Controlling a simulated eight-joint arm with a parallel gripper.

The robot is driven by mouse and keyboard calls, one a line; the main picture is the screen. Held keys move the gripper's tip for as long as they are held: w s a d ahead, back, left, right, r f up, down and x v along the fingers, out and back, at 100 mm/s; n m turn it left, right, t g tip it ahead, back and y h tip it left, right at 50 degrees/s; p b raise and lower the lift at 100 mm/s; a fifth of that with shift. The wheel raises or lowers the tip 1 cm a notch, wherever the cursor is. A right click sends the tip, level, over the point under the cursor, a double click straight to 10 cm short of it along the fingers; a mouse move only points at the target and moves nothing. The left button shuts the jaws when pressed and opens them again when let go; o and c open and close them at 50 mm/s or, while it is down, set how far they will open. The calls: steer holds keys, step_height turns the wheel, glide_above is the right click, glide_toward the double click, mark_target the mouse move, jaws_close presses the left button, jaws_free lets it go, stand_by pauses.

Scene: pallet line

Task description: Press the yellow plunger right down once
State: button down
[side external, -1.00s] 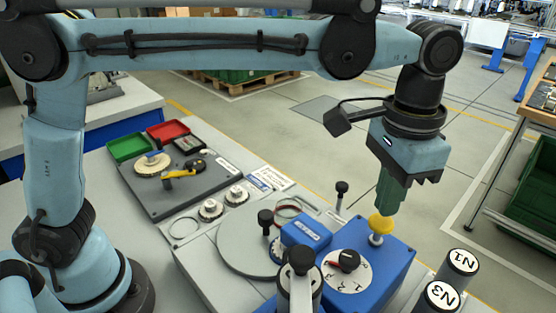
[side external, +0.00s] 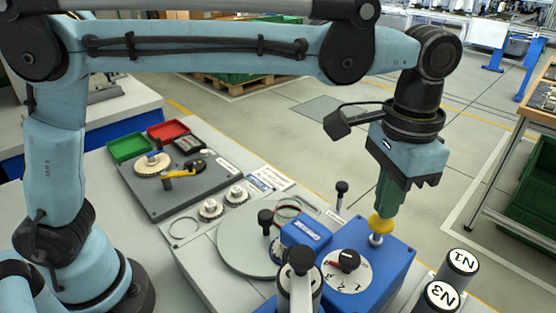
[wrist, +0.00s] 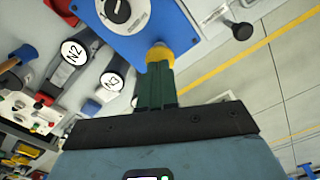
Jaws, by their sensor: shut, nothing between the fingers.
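The yellow plunger (side external: 381,224) is a rounded yellow knob on a short silver stem, on top of the blue box (side external: 394,262) at the right. Part of the stem shows between the knob and the box, so the knob stands above the lid. My gripper (side external: 384,211) points down with its green fingers together and empty. The fingertips are right at the top of the knob and appear to touch it. In the wrist view the closed fingers (wrist: 157,70) also end against the yellow plunger (wrist: 159,53), hiding part of it.
A dial with a black knob (side external: 347,261) sits on the same blue box, left of the plunger. A black-topped post (side external: 341,188) stands behind. The space above the box is otherwise clear.

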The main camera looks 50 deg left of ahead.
steer(key=shift+f, duration=1.75)
steer(key=shift+r, duration=3.5)
steer(key=shift+a, duration=0.45)
steer(key=s+a+f+n+t+h, duration=0.1)
steer(key=a+f+n+t, duration=0.2)
steer(key=a, duration=1.2)
steer(key=s+a+f+n+t+y, duration=0.1)
steer(key=s+a+f+n+t, duration=0.2)
steer(key=s+a+f, duration=0.3)
steer(key=a+t, duration=0.1)
steer(key=a, duration=0.4)
steer(key=shift+s, duration=0.15)
